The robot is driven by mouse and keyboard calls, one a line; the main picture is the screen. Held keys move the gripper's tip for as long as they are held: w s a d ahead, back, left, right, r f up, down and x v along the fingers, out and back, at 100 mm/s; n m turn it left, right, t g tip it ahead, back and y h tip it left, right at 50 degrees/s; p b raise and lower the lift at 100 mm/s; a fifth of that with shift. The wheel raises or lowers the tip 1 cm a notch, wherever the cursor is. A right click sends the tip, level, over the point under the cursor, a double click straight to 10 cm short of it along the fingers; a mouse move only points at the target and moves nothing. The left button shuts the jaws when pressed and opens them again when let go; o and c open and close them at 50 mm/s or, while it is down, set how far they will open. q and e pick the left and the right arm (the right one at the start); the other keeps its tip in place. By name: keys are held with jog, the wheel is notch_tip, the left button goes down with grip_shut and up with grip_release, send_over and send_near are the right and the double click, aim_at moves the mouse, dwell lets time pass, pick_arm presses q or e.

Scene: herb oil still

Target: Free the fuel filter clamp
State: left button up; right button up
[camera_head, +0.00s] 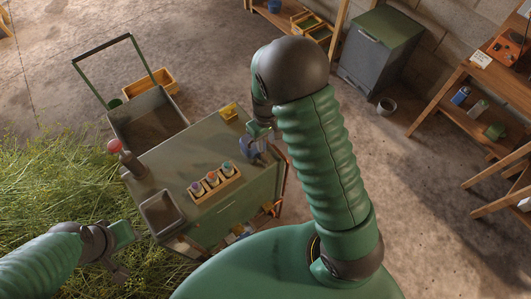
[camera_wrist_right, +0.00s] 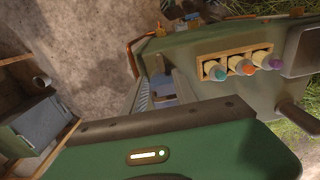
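A small blue part (camera_head: 252,150), perhaps the filter, sits at the right edge of the green cabinet cart (camera_head: 225,165). I cannot make out a clamp on it. My right gripper (camera_head: 270,133) is at that edge, beside the blue part and partly hidden by my arm. In the right wrist view its two fingers (camera_wrist_right: 162,95) stand apart, with a blue surface (camera_wrist_right: 161,88) showing between them; I cannot tell whether they touch it. My left gripper (camera_head: 124,252) is open and empty over the grass, to the left of the cart's front.
On the cart stand a wooden rack of bottles (camera_head: 214,187), a grey tray (camera_head: 161,212), a red-knobbed lever (camera_head: 115,147) and a small yellow item (camera_head: 229,111). Orange piping (camera_wrist_right: 145,40) runs along its side. A grey cabinet (camera_head: 376,50) and shelves stand behind.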

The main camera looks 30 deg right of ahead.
aim_at(265, 156)
jog(key=f, duration=0.4)
jog(key=f+p, duration=0.1)
jog(key=f, duration=0.4)
jog(key=shift+w+a+f, duration=0.1)
jog(key=shift+w, duration=0.1)
jog(key=shift+f, duration=0.3)
jog(key=shift+s, duration=0.1)
grip_shut()
